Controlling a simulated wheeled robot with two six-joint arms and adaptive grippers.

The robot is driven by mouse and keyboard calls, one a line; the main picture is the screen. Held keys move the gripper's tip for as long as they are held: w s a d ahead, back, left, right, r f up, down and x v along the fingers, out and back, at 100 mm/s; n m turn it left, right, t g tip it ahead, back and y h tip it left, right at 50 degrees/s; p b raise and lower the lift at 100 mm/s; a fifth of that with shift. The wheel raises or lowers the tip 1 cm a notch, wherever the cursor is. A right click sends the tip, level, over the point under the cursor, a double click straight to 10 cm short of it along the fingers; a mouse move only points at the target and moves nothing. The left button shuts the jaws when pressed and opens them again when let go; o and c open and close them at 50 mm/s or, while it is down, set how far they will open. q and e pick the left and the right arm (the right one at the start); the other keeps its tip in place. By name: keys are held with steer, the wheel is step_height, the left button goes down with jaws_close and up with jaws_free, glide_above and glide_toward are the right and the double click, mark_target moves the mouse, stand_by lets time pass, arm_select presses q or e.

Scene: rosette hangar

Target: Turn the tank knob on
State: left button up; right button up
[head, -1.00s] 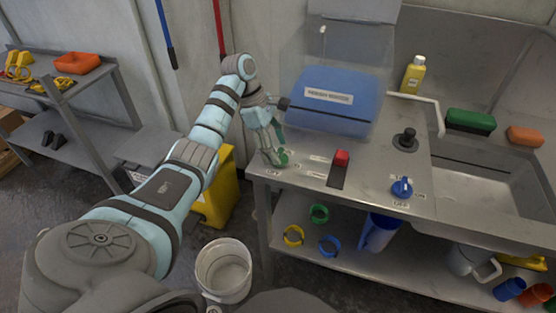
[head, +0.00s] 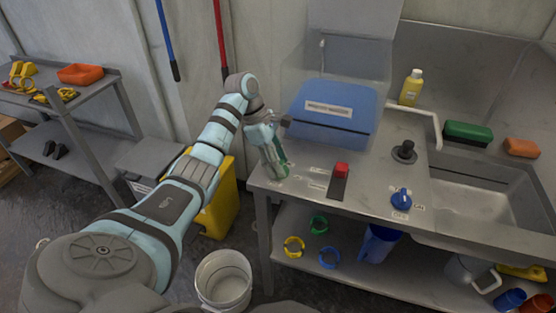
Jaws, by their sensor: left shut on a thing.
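My left gripper (head: 277,168) points down at the left end of the steel counter (head: 300,188). It is shut on a green knob (head: 283,171), which is mostly hidden by the fingers. Small labels lie on the counter beside it, too small to read. A blue knob (head: 401,199) with ON and OFF labels sits further right at the counter's front, apart from the gripper. I cannot tell from labels which knob is the tank's. My right gripper is not in view.
A blue tank (head: 335,121) under a clear cover stands behind the gripper. A black knob (head: 404,151), a yellow bottle (head: 411,88) and a sink (head: 480,193) are to the right. A white bucket (head: 223,279) stands on the floor below.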

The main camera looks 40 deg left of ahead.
arm_select(q)
steer(key=n+p, duration=0.1)
steer(key=n, duration=0.1)
steer(key=n+t+y+p, duration=0.1)
steer(key=n+p, duration=0.1)
steer(key=n, duration=0.1)
steer(key=shift+s+r+t, duration=0.1)
steer(key=shift+r+t, duration=0.1)
steer(key=shift+t, duration=0.1)
steer(key=n+t+y+p, duration=0.1)
steer(key=n+p, duration=0.1)
steer(key=n, duration=0.1)
steer(key=shift+d+n, duration=0.1)
steer(key=shift+n, duration=0.2)
steer(key=n+y+p, duration=0.1)
steer(key=n+p, duration=0.1)
steer(key=n, duration=0.1)
steer(key=shift+d+n+y, duration=0.1)
steer(key=shift+n+y, duration=0.2)
steer(key=shift+n, duration=0.1)
steer(key=shift+n+y, duration=0.3)
steer(key=shift+n, duration=0.5)
steer(key=shift+f+n, duration=0.1)
steer(key=shift+n, duration=0.3)
steer(key=shift+d+n+y+b, duration=0.1)
steer(key=shift+n+y+b, duration=0.55)
steer(key=shift+n, duration=0.75)
